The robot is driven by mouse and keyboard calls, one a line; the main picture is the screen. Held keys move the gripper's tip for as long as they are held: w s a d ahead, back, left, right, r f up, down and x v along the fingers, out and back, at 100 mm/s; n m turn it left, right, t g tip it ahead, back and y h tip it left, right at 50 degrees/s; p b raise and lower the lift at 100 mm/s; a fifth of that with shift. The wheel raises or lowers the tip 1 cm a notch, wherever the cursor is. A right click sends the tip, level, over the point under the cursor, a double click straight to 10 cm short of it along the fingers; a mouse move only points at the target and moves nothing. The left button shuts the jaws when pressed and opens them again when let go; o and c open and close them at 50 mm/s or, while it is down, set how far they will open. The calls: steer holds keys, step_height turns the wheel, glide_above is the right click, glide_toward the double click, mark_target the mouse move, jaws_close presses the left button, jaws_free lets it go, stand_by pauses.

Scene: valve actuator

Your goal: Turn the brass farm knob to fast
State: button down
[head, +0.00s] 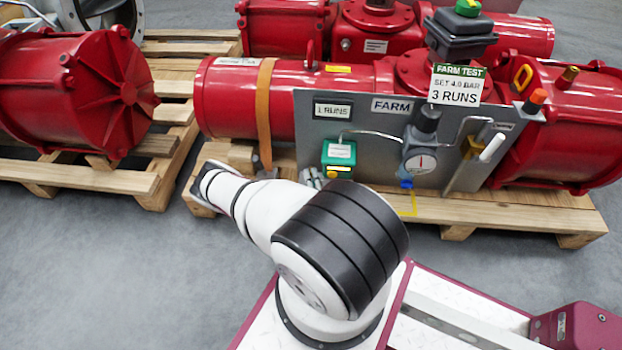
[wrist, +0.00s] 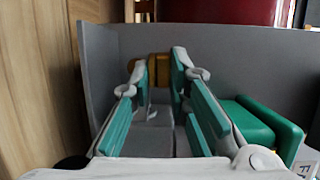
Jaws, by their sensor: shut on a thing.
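The brass knob (wrist: 159,69) shows in the wrist view between the fingertips, in front of the grey panel (wrist: 225,70). My gripper (wrist: 160,72) has its two green-padded fingers on either side of the knob and is shut on it. In the head view my gripper (head: 311,178) is only partly seen, low near the panel's left edge and left of the green box; my arm hides part of this area. I cannot make out the knob in the head view. No "fast" mark or knob pointer is readable in either view.
The grey panel (head: 375,135) carries a green box (head: 338,153), a gauge (head: 420,160), a white-handled lever (head: 492,147) and a "FARM" plate (head: 391,105). The green box (wrist: 262,125) is close right of my fingers. Red actuators (head: 100,85) stand on wooden pallets (head: 85,178).

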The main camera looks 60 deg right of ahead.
steer(key=shift+w+d+r, duration=0.1)
steer(key=shift+d+r, duration=0.05)
steer(key=shift+r, duration=0.25)
steer(key=c, duration=1.7)
jaws_free()
steer(key=shift+o, duration=0.3)
steer(key=shift+f, duration=0.2)
steer(key=shift+a+g, duration=0.2)
steer(key=shift+g, duration=0.1)
